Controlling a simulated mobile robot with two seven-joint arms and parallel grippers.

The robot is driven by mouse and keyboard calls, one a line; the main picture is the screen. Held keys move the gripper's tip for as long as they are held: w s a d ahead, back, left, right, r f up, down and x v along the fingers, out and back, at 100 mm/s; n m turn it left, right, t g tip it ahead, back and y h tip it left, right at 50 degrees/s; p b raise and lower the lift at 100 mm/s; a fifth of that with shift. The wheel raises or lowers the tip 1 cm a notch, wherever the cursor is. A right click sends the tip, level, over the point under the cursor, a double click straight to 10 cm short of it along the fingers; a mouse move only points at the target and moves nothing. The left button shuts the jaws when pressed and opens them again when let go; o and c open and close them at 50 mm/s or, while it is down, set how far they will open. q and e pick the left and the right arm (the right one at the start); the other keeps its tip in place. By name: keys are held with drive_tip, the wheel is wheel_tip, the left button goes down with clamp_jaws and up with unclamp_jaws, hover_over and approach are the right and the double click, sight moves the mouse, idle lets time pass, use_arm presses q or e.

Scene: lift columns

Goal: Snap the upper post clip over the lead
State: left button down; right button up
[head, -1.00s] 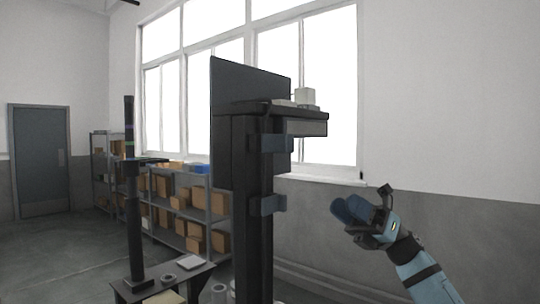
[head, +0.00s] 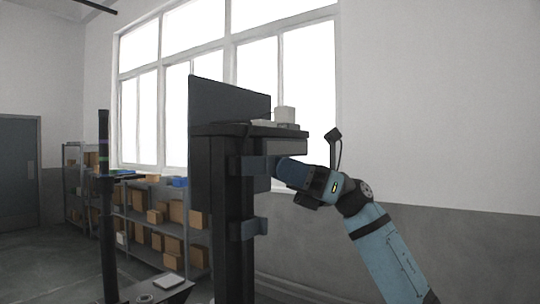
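A dark post (head: 225,215) carries two blue-grey clips, an upper post clip (head: 252,166) just under the top board and a lower clip (head: 254,228). The upper clip stands out from the post's right side. My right gripper (head: 284,168) points left, its blue fingers right beside the upper clip's outer end. I cannot tell whether they touch it, or whether the fingers are open or shut. I cannot make out the lead along the post. My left gripper is not in view.
A dark board (head: 290,130) tops the post, with a small white box (head: 285,115) on it and a dark panel (head: 228,100) behind. A thin dark column (head: 106,230) stands left. Shelves with boxes (head: 160,220) line the window wall.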

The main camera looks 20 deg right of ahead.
sight(258, 166)
drive_tip(key=shift+x, duration=1.35)
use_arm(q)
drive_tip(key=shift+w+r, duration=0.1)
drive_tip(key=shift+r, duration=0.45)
use_arm(e)
clamp_jaws()
drive_tip(key=shift+w+f+n+g+b, duration=0.15)
drive_tip(key=shift+w+n+g+b, duration=0.15)
drive_tip(key=shift+g, duration=0.35)
drive_tip(key=shift+w+f+n+g+b, duration=0.15)
drive_tip(key=shift+n+g+b, duration=0.25)
drive_tip(key=shift+g, duration=0.25)
drive_tip(key=g, duration=0.1)
drive_tip(key=n+g+h, duration=0.1)
drive_tip(key=shift+w+r+g, duration=0.15)
drive_tip(key=shift+w+g, duration=0.1)
drive_tip(key=shift+g, duration=0.05)
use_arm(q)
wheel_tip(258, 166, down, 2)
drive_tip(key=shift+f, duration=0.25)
